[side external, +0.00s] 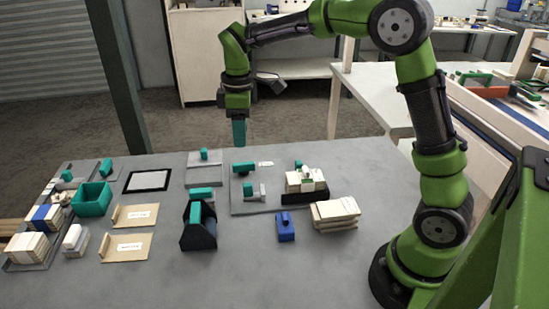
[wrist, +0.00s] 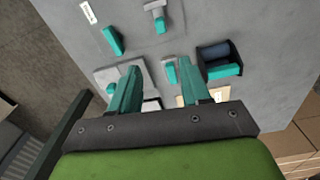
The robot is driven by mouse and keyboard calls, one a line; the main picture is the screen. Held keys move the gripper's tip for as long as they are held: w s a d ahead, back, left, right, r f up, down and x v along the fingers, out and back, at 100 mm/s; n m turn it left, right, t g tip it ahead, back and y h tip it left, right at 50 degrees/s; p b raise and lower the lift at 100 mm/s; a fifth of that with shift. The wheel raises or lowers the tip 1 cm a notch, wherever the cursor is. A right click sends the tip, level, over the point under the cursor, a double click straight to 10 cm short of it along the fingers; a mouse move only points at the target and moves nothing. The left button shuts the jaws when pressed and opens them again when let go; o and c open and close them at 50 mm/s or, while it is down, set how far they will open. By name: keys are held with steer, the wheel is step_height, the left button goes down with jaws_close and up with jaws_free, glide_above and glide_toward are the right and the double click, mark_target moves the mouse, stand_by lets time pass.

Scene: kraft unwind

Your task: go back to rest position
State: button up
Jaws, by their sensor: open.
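My gripper (side external: 239,132) hangs from my green arm, high above the back edge of the grey table (side external: 285,265) in the side external view. Its teal fingers point down. In the wrist view my gripper (wrist: 158,88) shows two teal fingers spread apart, with nothing between them. It is clear of the objects on the table below.
On the table stand a teal bin (side external: 91,198), a black holder with a teal part (side external: 198,228), a blue block (side external: 286,228) and a stack of cream pieces (side external: 335,215). Tan trays (side external: 125,247) lie at left. The table's front middle is clear. A dark post (side external: 118,80) rises behind.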

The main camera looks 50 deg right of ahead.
steer(key=s+a+r+m+t+y, duration=0.1)
steer(key=s+r+m+t, duration=0.1)
steer(key=s+m, duration=0.4)
steer(key=s+a+r+m+t+y, duration=0.1)
steer(key=s+r+m+t, duration=0.2)
steer(key=s, duration=1.2)
steer(key=m+t, duration=0.2)
steer(key=shift+a+m, duration=0.15)
steer(key=shift+m, duration=0.25)
